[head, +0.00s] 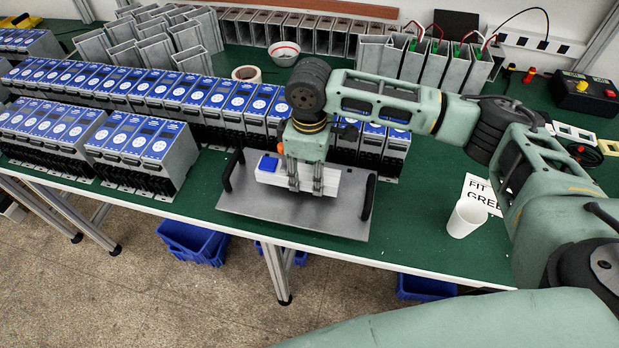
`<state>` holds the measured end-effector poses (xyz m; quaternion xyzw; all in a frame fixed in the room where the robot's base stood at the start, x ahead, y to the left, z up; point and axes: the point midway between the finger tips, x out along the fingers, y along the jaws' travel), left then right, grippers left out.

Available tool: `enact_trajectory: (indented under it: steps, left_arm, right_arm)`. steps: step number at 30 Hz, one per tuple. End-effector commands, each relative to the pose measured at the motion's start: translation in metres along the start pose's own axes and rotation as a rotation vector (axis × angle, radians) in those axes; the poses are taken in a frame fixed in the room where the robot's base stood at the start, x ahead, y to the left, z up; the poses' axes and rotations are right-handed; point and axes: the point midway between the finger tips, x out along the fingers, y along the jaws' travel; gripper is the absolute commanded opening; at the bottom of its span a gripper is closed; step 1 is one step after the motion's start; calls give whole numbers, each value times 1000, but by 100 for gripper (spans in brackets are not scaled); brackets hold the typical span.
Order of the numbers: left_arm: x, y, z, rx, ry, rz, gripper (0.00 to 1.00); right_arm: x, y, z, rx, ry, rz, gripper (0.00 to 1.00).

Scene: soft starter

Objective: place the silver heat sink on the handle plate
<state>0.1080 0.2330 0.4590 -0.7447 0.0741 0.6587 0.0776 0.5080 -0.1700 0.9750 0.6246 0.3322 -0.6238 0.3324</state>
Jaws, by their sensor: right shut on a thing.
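The handle plate (338,221) is a flat grey plate with a black handle at its left and right ends. It lies on the green table near the front edge. The silver heat sink (333,180) is a long pale bar over the middle of the plate, between the two handles, lying roughly along its length. My right gripper (306,187) points down from above and is shut on the heat sink, near its middle. I cannot tell whether the heat sink touches the plate. My left gripper is not in view.
Rows of blue-faced soft starter units (147,138) stand left of and behind the plate. A white cup (466,218) and a printed sheet (482,192) are to the right. A tape roll (246,74) and a bowl (284,53) lie behind. Blue bins (190,240) sit below.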

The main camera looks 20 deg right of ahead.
Motion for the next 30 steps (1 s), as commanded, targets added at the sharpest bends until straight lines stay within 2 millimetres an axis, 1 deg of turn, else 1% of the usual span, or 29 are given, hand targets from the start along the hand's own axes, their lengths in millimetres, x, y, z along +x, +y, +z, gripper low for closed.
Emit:
enact_trajectory:
  steps: [2, 6, 12, 17, 18, 24, 30]
  left_arm:
    - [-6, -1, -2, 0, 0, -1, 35]
    - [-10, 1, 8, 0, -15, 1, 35]
    - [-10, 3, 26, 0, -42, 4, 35]
    - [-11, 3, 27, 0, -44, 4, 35]
    - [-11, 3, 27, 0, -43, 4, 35]
    - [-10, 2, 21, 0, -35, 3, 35]
    - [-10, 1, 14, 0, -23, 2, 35]
  right_arm:
    - [11, -1, 1, 0, -3, -2, 2]
    - [27, -1, 1, -1, 0, -1, 2]
    - [30, 0, 0, -1, 1, 0, 2]
    - [31, -1, 0, -1, 1, -1, 2]
    - [33, -1, 1, -1, 0, -1, 39]
    - [33, -1, 1, -1, 0, -1, 57]
    - [32, -1, 1, -1, 0, -1, 57]
